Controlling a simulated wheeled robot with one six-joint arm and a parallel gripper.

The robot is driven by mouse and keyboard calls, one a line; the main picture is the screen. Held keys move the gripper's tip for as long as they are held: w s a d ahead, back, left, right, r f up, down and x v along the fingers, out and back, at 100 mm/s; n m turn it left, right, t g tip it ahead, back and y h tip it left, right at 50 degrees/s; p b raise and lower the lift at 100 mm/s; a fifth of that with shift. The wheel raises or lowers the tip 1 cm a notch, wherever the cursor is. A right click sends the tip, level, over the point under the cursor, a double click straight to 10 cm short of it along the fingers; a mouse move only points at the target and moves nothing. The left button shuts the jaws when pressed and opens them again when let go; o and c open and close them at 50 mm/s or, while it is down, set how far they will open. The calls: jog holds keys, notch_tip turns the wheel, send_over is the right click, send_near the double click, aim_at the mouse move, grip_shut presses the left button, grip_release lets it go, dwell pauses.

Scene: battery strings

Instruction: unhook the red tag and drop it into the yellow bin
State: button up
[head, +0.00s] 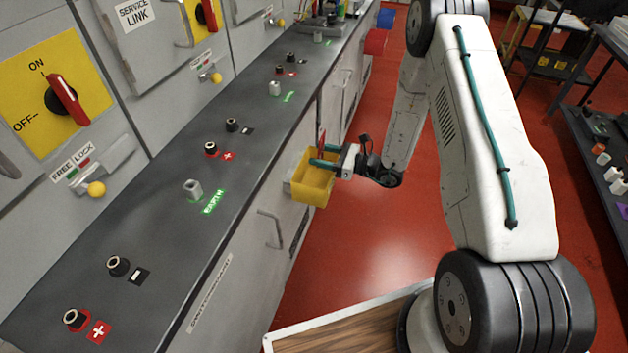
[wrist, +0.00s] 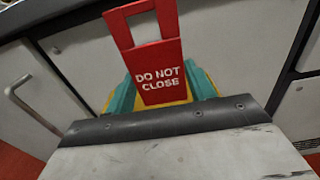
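The red tag (wrist: 160,72), lettered DO NOT CLOSE, stands upright between the teal fingers of my gripper (wrist: 162,88), its open loop at the top. The fingers meet its two side edges, so my gripper appears shut on it. In the head view my gripper (head: 325,156) is over the yellow bin (head: 312,188), and a thin red strip of the tag (head: 321,137) shows above the fingers. The bin is fixed to the cabinet front. In the wrist view only bits of yellow show behind the tag. The bin's inside is mostly hidden.
The grey counter (head: 160,240) carries several terminals and labels. A metal handle (head: 270,227) sticks out of the cabinet front near the bin. A red drum (head: 376,41) and a blue one (head: 386,18) are farther along. The red floor beside the cabinets is open.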

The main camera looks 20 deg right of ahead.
jog(key=o, duration=0.3)
jog(key=shift+o, duration=0.2)
jog(key=v, duration=0.7)
jog(key=shift+s+d, duration=0.2)
jog(key=shift+d, duration=0.1)
jog(key=shift+r, duration=0.1)
